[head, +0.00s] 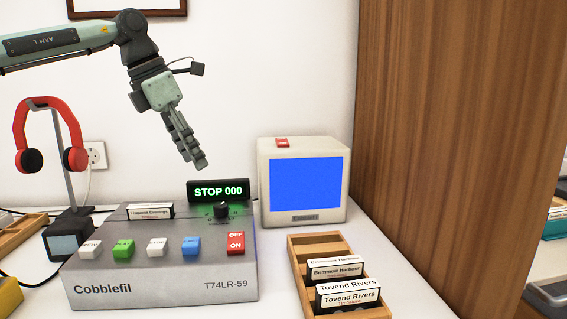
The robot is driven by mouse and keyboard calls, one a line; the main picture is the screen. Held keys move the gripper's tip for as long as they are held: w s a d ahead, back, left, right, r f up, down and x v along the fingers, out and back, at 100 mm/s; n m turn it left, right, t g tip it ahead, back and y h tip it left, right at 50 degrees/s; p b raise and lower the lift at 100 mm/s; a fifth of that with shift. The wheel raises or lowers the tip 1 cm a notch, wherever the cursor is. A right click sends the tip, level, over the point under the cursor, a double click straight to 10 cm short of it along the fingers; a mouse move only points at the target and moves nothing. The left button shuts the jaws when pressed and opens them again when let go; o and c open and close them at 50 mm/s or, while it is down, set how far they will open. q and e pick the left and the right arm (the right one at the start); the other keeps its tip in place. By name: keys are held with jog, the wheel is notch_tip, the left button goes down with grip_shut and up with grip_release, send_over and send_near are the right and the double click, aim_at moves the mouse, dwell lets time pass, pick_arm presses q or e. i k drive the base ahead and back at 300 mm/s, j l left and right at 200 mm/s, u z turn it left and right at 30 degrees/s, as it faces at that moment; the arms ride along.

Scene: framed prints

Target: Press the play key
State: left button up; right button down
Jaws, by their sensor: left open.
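The grey cassette deck (150,285), marked Cobblefil T74LR-59, stands on the white table. Its front row has a white key (91,250), a green key (123,249), a second white key (157,247), a blue key (191,246) and a red OFF/ON switch (236,243). The small key labels are too blurred to tell surely which is play. The display (218,191) reads STOP 000 in green. A labelled cassette (150,211) sits in the deck's top. My left gripper (201,165) points down above the display, open, empty and apart from the deck. My right gripper is out of view.
A monitor (303,182) with a blue screen stands behind right. A wooden rack (312,279) with labelled cassettes is right of the deck. Red headphones (50,130) hang on a stand at left. A wooden panel (450,130) bounds the right side. Space above the keys is clear.

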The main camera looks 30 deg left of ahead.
aim_at(123, 249)
jog(key=k+l, duration=0.35)
jog(key=l, duration=0.15)
jog(key=k+l, duration=0.35)
jog(key=l, duration=0.2)
jog(key=k+l, duration=0.35)
jog(key=l, duration=0.15)
